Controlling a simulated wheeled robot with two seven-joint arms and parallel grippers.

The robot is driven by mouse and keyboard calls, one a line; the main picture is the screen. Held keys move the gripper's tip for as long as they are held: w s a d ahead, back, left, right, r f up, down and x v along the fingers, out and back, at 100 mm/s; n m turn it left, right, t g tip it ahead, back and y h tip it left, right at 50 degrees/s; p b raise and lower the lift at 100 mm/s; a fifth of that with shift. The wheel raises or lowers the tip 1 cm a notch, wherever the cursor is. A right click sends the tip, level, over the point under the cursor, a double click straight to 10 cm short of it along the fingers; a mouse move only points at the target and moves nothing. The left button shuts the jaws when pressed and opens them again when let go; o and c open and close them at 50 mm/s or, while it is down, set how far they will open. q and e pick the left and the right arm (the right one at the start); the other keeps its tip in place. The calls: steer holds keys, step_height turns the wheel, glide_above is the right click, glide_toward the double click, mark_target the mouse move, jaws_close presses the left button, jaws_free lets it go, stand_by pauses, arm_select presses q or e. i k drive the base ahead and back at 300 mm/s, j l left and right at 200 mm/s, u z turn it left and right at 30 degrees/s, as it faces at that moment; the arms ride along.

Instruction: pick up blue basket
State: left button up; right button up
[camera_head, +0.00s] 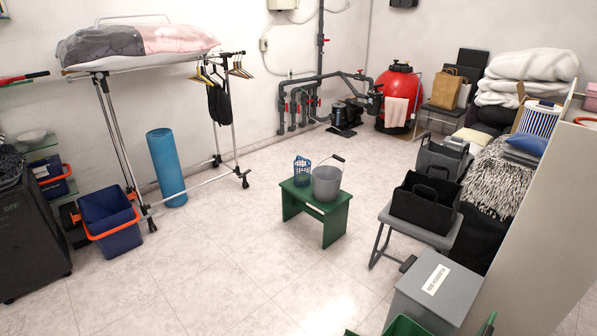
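A small blue lattice basket (302,171) stands upright on a green stool (330,215) in the middle of the floor. It is on the left part of the stool top, close beside a grey bucket (327,183) with a raised handle. I cannot tell whether the basket and bucket touch. The basket's inside is too small to make out. Neither of my grippers shows in the head view.
A dark blue bin with an orange handle (108,220) stands left, near a wheeled clothes rack (238,130) and blue roll (165,165). A chair with a black bag (425,202) and a grey box (435,290) stand right. Floor before the stool is clear.

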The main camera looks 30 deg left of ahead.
mark_target(301, 180)
steer(key=i+j+u, duration=0.1)
steer(key=j, duration=0.3)
steer(key=i+j, duration=0.2)
steer(key=j, duration=0.2)
steer(key=i+j+u, duration=0.15)
steer(key=j, duration=0.25)
steer(key=i+j, duration=0.2)
steer(key=j, duration=0.2)
steer(key=i+j+u, duration=0.15)
steer(key=j, duration=0.2)
steer(key=i+j, duration=0.2)
steer(key=j, duration=0.15)
steer(key=i+j+u, duration=0.15)
steer(key=i+u, duration=0.15)
steer(key=i, duration=0.45)
steer(key=i+u, duration=0.35)
steer(key=i, duration=0.35)
steer(key=i+l+u, duration=0.2)
steer(key=i+l, duration=1.2)
